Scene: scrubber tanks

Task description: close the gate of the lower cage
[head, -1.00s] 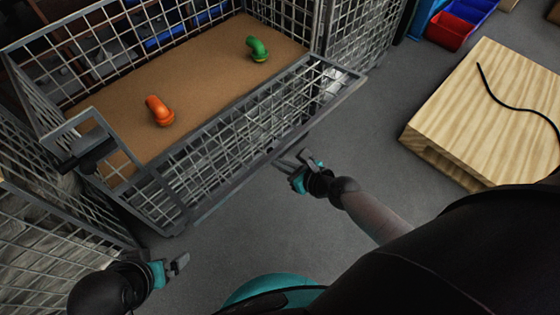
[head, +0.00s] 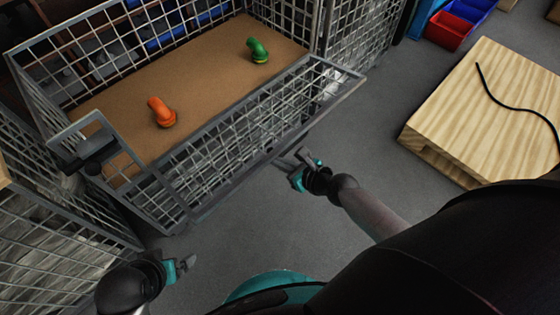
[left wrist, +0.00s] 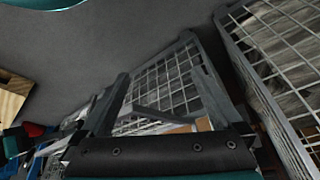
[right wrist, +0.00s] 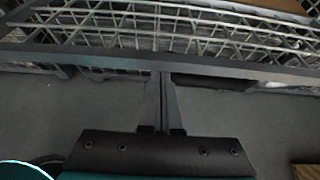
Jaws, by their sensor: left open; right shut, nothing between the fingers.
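The lower cage is a grey wire-mesh box with a brown floor (head: 205,85). Its front mesh gate (head: 250,122) slants outward, with a grey outer rail that also crosses the right wrist view (right wrist: 110,57). My right gripper (head: 294,163) is shut and empty, just outside that rail. In the right wrist view its fingertips (right wrist: 162,76) are at the rail's near edge; I cannot tell whether they touch. My left gripper (head: 188,264) is open and empty, below the gate's near left corner. In the left wrist view, mesh shows beyond its spread fingers (left wrist: 163,100).
An orange bent piece (head: 160,112) and a green one (head: 257,50) are on the cage floor. Another mesh panel (head: 50,240) stands at the left. A wooden pallet box (head: 490,100) with a black cable and red and blue bins (head: 450,30) are at the right. Grey floor lies between.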

